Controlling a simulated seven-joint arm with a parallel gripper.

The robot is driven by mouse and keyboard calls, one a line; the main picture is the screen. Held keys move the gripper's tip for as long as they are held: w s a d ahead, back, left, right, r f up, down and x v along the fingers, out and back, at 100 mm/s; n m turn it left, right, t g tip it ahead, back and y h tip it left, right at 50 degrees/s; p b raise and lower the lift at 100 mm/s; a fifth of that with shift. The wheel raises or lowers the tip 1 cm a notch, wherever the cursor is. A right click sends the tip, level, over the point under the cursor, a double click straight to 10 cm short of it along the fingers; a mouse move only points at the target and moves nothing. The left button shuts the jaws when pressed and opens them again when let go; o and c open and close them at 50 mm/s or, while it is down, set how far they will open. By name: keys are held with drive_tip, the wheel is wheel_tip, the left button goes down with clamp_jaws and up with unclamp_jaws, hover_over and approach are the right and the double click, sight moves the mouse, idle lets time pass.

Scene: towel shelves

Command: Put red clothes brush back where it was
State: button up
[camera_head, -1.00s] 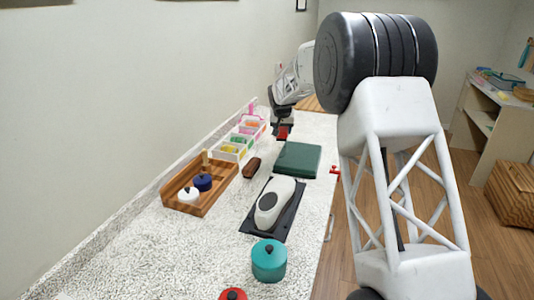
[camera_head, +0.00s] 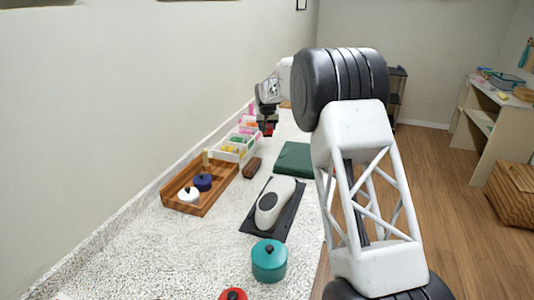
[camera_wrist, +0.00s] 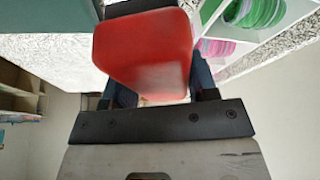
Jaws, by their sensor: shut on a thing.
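My gripper (camera_head: 267,129) is shut on the red clothes brush (camera_wrist: 143,52). In the wrist view the brush's smooth red body fills the space between the two dark fingers. In the head view only a small red patch of the brush (camera_head: 268,132) shows below the fingertips. The gripper holds it above the counter, near the far end of the white compartment tray (camera_head: 232,156) and left of the green folded cloth or box (camera_head: 296,158). The bristles are not clearly visible.
A wooden tray (camera_head: 168,190) holds a white and a blue lidded pot. A brown brush-like object (camera_head: 251,168) lies beside the white tray. A white iron-like device (camera_head: 272,203) rests on a dark mat. A teal pot (camera_head: 269,262) and a red-lidded one (camera_head: 233,295) stand nearer.

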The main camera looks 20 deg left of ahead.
drive_tip(key=shift+f, duration=0.1)
hover_over(267, 150)
drive_tip(key=s, duration=0.2)
drive_tip(key=shift+w+d+f, duration=0.1)
drive_tip(key=shift+d+f, duration=0.05)
drive_tip(key=shift+f, duration=1.35)
drive_tip(key=shift+w+d+f, duration=0.1)
drive_tip(key=shift+d+f, duration=0.05)
drive_tip(key=shift+f, duration=1.35)
drive_tip(key=shift+f, duration=1.85)
drive_tip(key=shift+f, duration=0.1)
drive_tip(key=o, duration=0.9)
drive_tip(key=shift+v, duration=6.05)
